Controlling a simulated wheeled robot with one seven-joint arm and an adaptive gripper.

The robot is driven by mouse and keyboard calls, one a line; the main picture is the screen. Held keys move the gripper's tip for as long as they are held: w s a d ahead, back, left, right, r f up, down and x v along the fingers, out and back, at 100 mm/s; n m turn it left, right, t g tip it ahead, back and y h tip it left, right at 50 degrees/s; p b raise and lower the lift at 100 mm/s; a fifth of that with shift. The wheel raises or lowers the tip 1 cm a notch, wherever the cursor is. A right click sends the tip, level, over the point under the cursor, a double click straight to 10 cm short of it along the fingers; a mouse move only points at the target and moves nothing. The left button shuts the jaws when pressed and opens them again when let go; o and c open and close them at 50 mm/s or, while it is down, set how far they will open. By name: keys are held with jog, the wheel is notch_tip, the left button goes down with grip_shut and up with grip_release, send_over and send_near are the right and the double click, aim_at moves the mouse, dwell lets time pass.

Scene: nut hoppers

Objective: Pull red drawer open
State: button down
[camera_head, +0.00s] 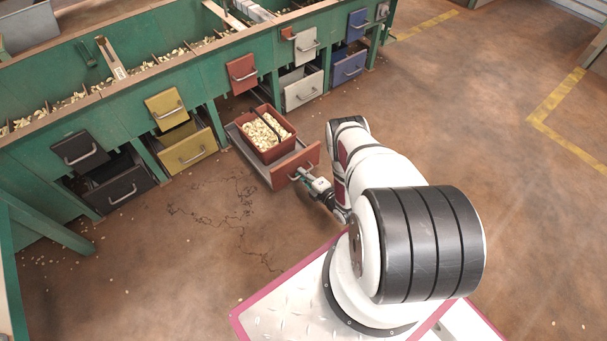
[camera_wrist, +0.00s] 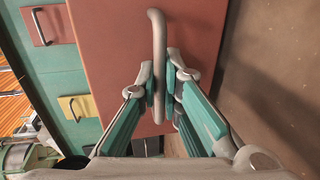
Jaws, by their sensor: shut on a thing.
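The red drawer (camera_head: 296,165) in the head view is pulled well out from the green bench, low above the floor. A reddish bin (camera_head: 267,137) with pale nuts or pieces sits in it. My gripper (camera_head: 312,183) is at the drawer's front. In the wrist view the red front (camera_wrist: 112,50) fills the middle, with its grey bar handle (camera_wrist: 157,40) running upright. My gripper (camera_wrist: 160,88) is shut around the handle, a finger on each side. The handle's lower end is partly hidden by the fingers.
The green hopper bench (camera_head: 215,75) runs along the back. Beside the red drawer are a yellow drawer (camera_head: 187,150), a black drawer (camera_head: 120,190) and a white drawer (camera_head: 303,92). A red upper panel (camera_head: 241,73) is above it. The brown floor to the right is clear.

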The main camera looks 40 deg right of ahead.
jog(key=c, duration=1.7)
grip_release()
jog(key=shift+s, duration=0.1)
jog(key=s, duration=0.4)
jog(key=s+r, duration=0.1)
jog(key=s, duration=0.2)
jog(key=s+r, duration=0.1)
jog(key=s, duration=0.3)
jog(key=shift+s+d+r, duration=0.15)
jog(key=shift+s+d, duration=0.05)
jog(key=shift+s, duration=0.1)
